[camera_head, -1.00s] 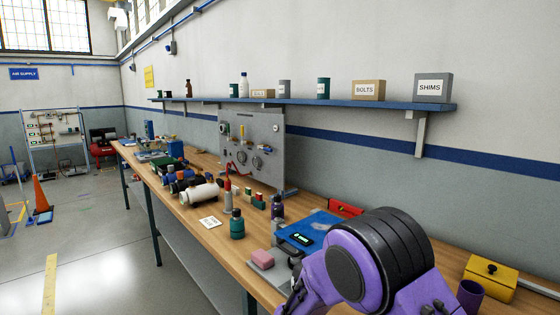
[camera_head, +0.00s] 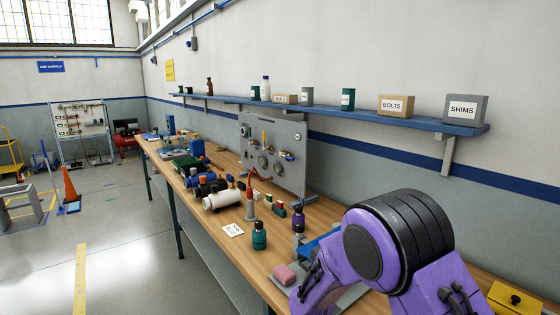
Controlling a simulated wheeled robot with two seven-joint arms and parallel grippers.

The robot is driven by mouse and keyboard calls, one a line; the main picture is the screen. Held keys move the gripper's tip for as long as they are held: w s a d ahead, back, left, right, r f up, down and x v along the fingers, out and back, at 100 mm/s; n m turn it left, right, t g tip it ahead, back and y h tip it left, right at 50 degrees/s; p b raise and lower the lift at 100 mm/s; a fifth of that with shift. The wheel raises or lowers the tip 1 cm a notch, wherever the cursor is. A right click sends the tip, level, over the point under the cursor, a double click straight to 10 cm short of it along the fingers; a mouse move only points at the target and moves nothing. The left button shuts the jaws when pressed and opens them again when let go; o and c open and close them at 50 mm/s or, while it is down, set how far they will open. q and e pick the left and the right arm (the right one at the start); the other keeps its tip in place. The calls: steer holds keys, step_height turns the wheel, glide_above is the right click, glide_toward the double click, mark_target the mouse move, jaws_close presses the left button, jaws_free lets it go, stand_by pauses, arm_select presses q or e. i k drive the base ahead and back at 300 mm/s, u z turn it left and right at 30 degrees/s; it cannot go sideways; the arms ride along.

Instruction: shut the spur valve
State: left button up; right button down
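I cannot make out for certain which part is the spur valve. A grey upright panel (camera_head: 292,171) stands on the workbench with small round fittings, a yellow part (camera_head: 264,137) and a blue part (camera_head: 287,156) on its face. Far off at the left, under a blue AIR SUPPLY sign (camera_head: 50,67), a light board on a frame (camera_head: 79,120) carries small fittings too small to tell apart. Purple links of my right arm fill the lower right, in front of the bench. Neither gripper can be seen.
The long wooden bench (camera_head: 258,264) runs away along the right wall, crowded with bottles and tools. A blue shelf (camera_head: 360,115) hangs above it. An orange cone (camera_head: 70,186), a grey frame (camera_head: 30,214) and a yellow cart (camera_head: 10,152) stand left. The floor (camera_head: 122,222) beside the bench is clear.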

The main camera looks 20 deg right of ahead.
mark_target(287, 157)
steer(key=z, duration=0.05)
steer(key=i, duration=1.85)
